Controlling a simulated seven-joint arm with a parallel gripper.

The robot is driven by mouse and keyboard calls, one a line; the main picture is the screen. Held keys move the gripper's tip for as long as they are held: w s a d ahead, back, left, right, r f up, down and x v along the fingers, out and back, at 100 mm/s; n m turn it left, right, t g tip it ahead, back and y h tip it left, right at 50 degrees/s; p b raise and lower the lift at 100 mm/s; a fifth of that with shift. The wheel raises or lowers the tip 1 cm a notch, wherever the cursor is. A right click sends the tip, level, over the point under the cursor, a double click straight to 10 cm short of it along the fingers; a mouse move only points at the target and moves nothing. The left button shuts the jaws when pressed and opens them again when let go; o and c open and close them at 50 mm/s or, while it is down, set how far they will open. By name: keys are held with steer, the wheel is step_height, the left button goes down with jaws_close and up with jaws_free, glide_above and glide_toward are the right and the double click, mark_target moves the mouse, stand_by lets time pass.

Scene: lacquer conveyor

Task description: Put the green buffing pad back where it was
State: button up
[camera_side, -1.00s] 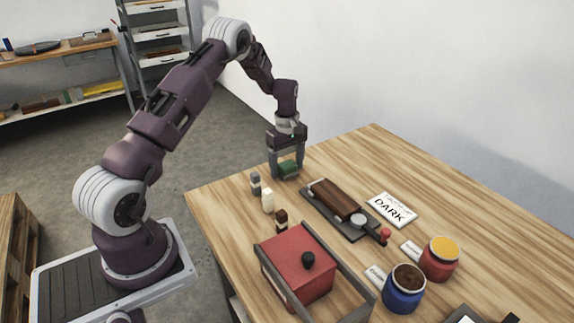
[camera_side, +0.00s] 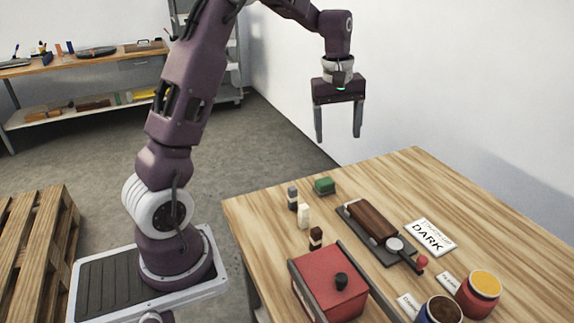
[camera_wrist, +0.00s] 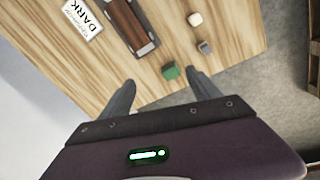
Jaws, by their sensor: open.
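In the wrist view the pad (camera_wrist: 170,71) shows ahead of and between the two fingers. My gripper (camera_side: 339,138) hangs above the far side of the table, fingers pointing down, wide apart and empty. It is well clear of the pad. In the wrist view my gripper (camera_wrist: 160,88) has nothing between its fingers.
Small grey (camera_side: 292,198), white (camera_side: 303,216) and brown (camera_side: 316,238) pieces stand in a row near the pad. A dark tray (camera_side: 405,254) holds a brown block (camera_side: 372,221).

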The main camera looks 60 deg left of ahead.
steer(key=s+d+r+m+t, duration=0.2)
steer(key=s+d+r+m, duration=0.4)
steer(key=s+d+r, duration=0.3)
steer(key=s+d+f+m+t, duration=0.1)
steer(key=s+d+m, duration=0.3)
steer(key=s, duration=0.4)
steer(key=s+d+f+m+t, duration=0.1)
steer(key=s+d+m, duration=0.3)
steer(key=s, duration=0.5)
steer(key=shift+s+d+f, duration=0.2)
steer(key=shift+d+f, duration=0.05)
steer(key=shift+d, duration=0.2)
